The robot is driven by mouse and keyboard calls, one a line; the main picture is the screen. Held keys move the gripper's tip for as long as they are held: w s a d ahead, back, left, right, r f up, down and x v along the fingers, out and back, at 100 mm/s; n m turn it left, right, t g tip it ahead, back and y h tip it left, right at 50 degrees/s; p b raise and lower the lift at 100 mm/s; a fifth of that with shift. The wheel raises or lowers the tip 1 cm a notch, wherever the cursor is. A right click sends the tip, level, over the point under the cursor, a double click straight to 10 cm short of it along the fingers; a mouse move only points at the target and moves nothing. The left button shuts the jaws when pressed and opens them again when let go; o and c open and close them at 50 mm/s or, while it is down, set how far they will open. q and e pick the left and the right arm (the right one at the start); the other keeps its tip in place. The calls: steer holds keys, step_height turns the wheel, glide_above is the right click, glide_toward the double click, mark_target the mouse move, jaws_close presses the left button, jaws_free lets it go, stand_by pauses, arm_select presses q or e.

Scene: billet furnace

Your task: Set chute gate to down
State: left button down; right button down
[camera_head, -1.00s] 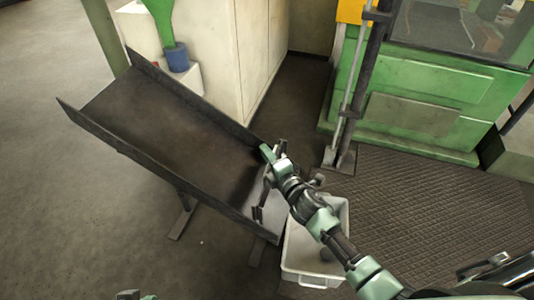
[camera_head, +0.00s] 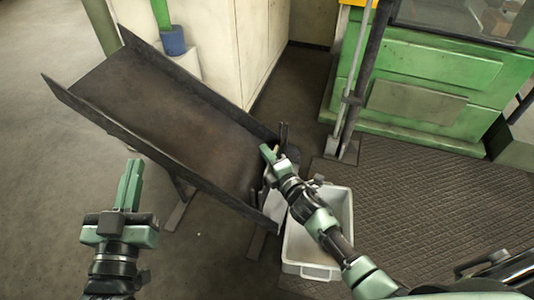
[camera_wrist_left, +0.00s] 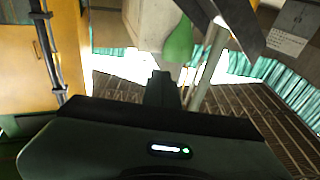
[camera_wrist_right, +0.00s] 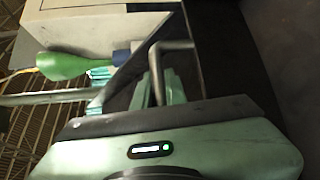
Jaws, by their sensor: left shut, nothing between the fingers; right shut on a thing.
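The dark steel chute (camera_head: 165,125) slopes from the upper left down to the right in the head view. My right gripper (camera_head: 268,153) is at its lower end. In the right wrist view, the right fingers (camera_wrist_right: 158,85) are shut on a bent grey bar handle (camera_wrist_right: 172,46). The gate itself is largely hidden behind my right gripper and arm, so I cannot tell its height. My left gripper (camera_head: 132,184) is shut and empty, left of the chute and apart from it.
A white bin (camera_head: 312,250) stands on the floor below the chute's lower end, partly behind my right arm. A green machine (camera_head: 430,95) stands at the back right. A pale cabinet (camera_head: 225,45) stands behind the chute. The floor at left is clear.

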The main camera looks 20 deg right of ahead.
arm_select(q)
steer(key=shift+s+r, duration=0.1)
steer(key=shift+r, duration=0.35)
arm_select(e)
steer(key=shift+s+f, duration=0.1)
steer(key=shift+f, duration=0.2)
steer(key=c, duration=1.5)
jaws_free()
steer(key=shift+f, duration=0.1)
steer(key=shift+o, duration=0.2)
